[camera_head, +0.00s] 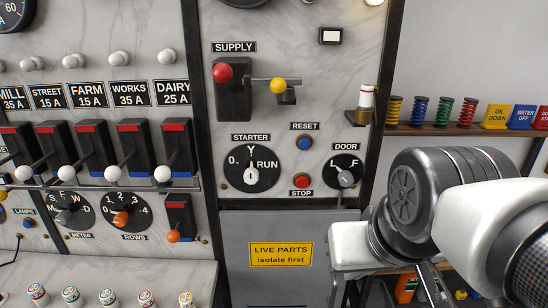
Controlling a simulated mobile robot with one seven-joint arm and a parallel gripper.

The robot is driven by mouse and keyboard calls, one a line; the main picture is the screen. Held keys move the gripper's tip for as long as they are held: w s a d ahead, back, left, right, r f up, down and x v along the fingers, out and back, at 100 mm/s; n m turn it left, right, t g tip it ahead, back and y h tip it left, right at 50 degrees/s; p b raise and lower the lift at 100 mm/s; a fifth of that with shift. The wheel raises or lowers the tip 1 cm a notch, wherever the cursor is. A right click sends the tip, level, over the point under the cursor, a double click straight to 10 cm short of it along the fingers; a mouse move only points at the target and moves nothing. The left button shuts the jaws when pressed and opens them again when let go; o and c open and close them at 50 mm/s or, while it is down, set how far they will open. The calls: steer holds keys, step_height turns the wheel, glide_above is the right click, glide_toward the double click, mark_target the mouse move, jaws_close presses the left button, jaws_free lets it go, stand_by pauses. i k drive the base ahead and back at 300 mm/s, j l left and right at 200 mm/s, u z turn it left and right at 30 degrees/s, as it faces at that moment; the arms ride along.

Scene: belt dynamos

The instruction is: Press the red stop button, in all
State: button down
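The red stop button (302,181) is a small round red cap in a dark ring on the marble panel. The STOP label is just under it. It stands clear, with nothing touching it. My gripper (425,285) is at the lower right, below and to the right of the button and well apart from it. My own arm partly hides the gripper and its lower end runs out of the picture, so I cannot tell how far its fingers are apart.
A blue reset button (304,143) is above the stop button. The starter dial (251,169) is on its left and the door knob (345,177) on its right. A grey cabinet door (266,278) is below.

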mark_target(303, 183)
steer(key=l+u, duration=0.2)
steer(key=u, duration=0.15)
steer(key=l+u, duration=0.2)
steer(key=u, duration=0.15)
steer(key=l+u, duration=0.2)
steer(key=u, duration=0.15)
